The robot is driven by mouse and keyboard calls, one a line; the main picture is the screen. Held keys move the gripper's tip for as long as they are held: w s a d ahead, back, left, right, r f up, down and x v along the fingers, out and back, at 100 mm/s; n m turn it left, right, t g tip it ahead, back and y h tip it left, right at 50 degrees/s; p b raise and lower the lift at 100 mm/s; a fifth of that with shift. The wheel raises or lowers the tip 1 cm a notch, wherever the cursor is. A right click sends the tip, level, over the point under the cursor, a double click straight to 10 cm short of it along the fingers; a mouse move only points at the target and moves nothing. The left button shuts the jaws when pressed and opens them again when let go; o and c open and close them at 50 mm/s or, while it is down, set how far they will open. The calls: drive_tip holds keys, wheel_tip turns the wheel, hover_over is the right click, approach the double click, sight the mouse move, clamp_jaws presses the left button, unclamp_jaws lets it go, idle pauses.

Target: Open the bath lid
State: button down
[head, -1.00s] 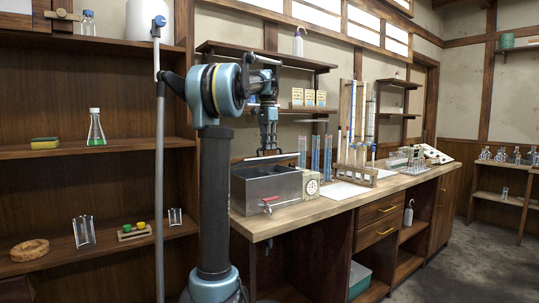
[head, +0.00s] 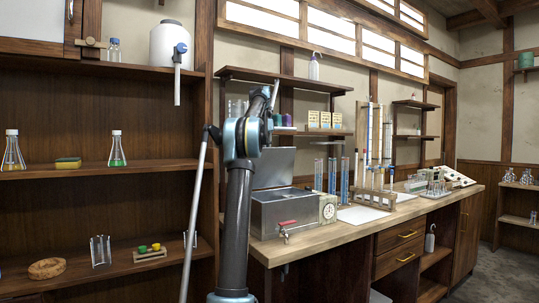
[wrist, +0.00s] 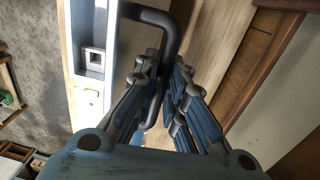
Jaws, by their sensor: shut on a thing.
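The metal bath (head: 285,213) stands on the left end of the wooden bench, with a red-handled tap on its front. Its grey lid (head: 275,168) is raised and tilted up at the back, so the bath's top shows open. In the wrist view, a dark bent bar handle (wrist: 165,22) runs between the fingers of my gripper (wrist: 165,105), which is shut on it. In the head view my gripper is hidden behind my arm, and the arm covers the left edge of the bath and lid.
A dial box (head: 327,209) stands at the bath's right end. Tall blue cylinders (head: 332,175) and a wooden rack (head: 375,193) stand farther right. A shelf (head: 270,130) with bottles and boxes hangs above the bath. A shelving unit (head: 110,170) stands at left.

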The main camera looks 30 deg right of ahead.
drive_tip(key=shift+w+d+r, duration=0.1)
drive_tip(key=shift+w+r, duration=0.15)
drive_tip(key=shift+r, duration=0.15)
idle(0.3)
drive_tip(key=c, duration=1.7)
unclamp_jaws()
drive_tip(key=shift+r, duration=0.15)
drive_tip(key=shift+o, duration=0.2)
